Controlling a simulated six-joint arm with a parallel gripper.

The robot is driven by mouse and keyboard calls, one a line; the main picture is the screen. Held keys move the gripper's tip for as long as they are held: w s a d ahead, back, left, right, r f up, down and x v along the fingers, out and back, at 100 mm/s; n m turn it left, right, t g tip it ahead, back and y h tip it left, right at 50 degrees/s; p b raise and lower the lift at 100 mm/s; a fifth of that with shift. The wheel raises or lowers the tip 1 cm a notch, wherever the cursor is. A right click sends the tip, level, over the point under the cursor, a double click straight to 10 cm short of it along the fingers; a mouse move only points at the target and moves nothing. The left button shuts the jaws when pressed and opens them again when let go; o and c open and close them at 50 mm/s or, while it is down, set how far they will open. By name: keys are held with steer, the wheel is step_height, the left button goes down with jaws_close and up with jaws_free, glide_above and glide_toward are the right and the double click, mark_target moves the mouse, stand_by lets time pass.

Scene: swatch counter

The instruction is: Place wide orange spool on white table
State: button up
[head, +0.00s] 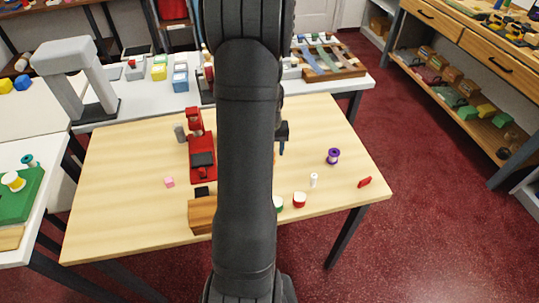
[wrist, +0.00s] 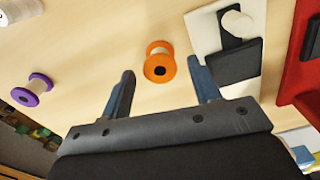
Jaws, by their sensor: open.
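The wide orange spool (wrist: 159,64) stands on the light wooden table in the wrist view, just beyond and between my fingertips, not touching them as far as I can see. In the head view my own arm hides nearly all of it. My gripper (wrist: 160,80) is open and empty, its two fingers apart on either side of the spool's line. In the head view a small part of my gripper (head: 283,135) shows at the right edge of my arm. A white table (head: 130,105) stands behind the wooden table and holds several items; another white surface (head: 52,185) is at the left.
A purple spool (head: 333,156) stands right on the wooden table (head: 120,165). A red device (head: 201,150) stands left of my arm, with a pink block (head: 169,182) nearby. A red piece (head: 365,182) lies near the right edge. A grey arch (head: 75,75) stands at the back left.

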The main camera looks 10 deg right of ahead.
step_height(320, 180, up, 8)
steer(key=shift+o, duration=0.4)
steer(key=shift+r, duration=0.5)
steer(key=s+a+r+m+h, duration=0.2)
steer(key=a+r+m+h, duration=0.3)
steer(key=m, duration=0.9)
steer(key=shift+t+y, duration=0.3)
steer(key=x, duration=0.4)
steer(key=a+x, duration=0.1)
steer(key=x, duration=0.7)
steer(key=shift+w+a+f, duration=0.15)
steer(key=shift+w+f, duration=0.05)
steer(key=shift+f, duration=0.15)
steer(key=shift+w+x, duration=0.2)
steer(key=shift+x, duration=1.1)
steer(key=shift+w+x, duration=0.15)
steer(key=shift+x, duration=1.15)
steer(key=shift+a, duration=0.15)
